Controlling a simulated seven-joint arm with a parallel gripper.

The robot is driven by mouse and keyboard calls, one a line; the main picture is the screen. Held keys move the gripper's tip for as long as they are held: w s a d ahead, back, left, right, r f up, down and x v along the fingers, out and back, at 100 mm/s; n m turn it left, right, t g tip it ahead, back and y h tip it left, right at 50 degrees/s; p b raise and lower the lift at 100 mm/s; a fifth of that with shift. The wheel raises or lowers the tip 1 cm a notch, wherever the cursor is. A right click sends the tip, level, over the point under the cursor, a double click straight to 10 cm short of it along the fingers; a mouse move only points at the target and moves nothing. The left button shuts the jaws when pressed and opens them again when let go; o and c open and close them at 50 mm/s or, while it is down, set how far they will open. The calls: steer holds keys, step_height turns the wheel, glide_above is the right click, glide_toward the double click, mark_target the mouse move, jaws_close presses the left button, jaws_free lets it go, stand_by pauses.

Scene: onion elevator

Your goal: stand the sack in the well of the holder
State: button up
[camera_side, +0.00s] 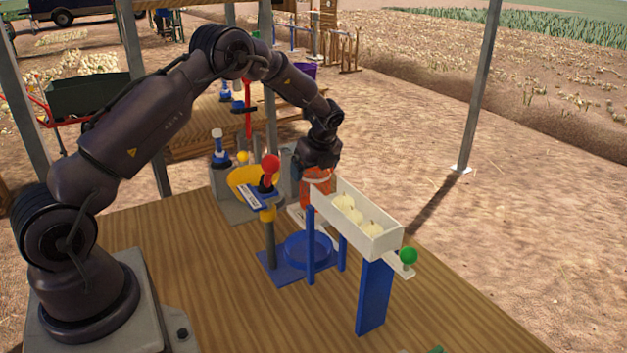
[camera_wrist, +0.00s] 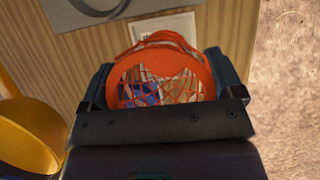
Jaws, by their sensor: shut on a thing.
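The sack (camera_side: 316,187) is an orange-red mesh bag with a stiff orange rim. My gripper (camera_side: 318,170) is shut on it, behind the far end of the white trough. In the wrist view the sack (camera_wrist: 160,50) sits between the two dark fingers (camera_wrist: 156,82), its rim facing the camera. A blue object and wood show through its mesh. What looks like the holder is a low round blue well (camera_side: 307,250) on a blue base. It stands on the table nearer the side camera than the sack, apart from it. The sack's lower part is partly hidden by the trough.
The white trough (camera_side: 385,243) with several pale onions stands on blue posts, with a green knob (camera_side: 408,256) at its near end. The front table is mostly clear.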

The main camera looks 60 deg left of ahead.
steer(key=a+r+v, duration=0.1)
steer(key=a+v, duration=0.1)
steer(key=v, duration=0.8)
steer(key=s+d+r+n+g+h, duration=0.45)
steer(key=s+d+n, duration=0.5)
steer(key=n, duration=0.85)
step_height(320, 180, down, 18)
steer(key=shift+w+d+r, duration=0.15)
steer(key=shift+d+r, duration=0.05)
steer(key=shift+d, duration=0.3)
